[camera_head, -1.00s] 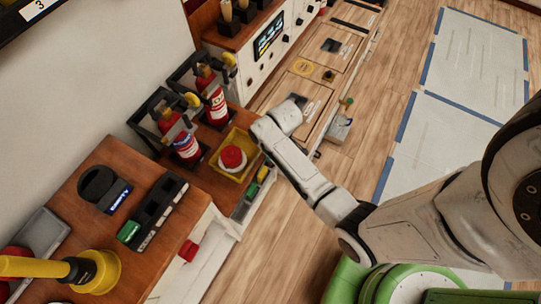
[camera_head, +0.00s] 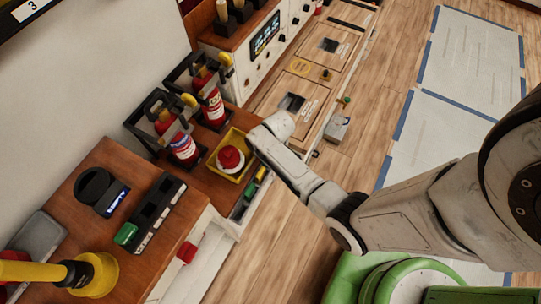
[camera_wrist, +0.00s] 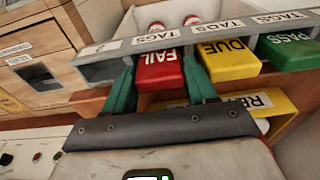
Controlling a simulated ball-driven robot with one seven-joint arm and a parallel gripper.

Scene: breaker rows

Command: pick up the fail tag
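The fail tag (camera_wrist: 159,68) is a red block with white "FAIL" lettering, hanging at a grey rack edge (camera_wrist: 215,31) marked "TAGS" in the wrist view. My gripper (camera_wrist: 160,76) has its green fingers on either side of the tag, one at its left and one at its right. The fingers are apart; I cannot tell whether they touch it. The yellow "DUE" tag (camera_wrist: 228,60) is close to the right finger, and the green "PASS" tag (camera_wrist: 290,50) is farther right. In the head view my arm hides the fingers, and I cannot make out the fail tag.
A wooden bench (camera_head: 80,220) with a yellow-handled tool is at lower left.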

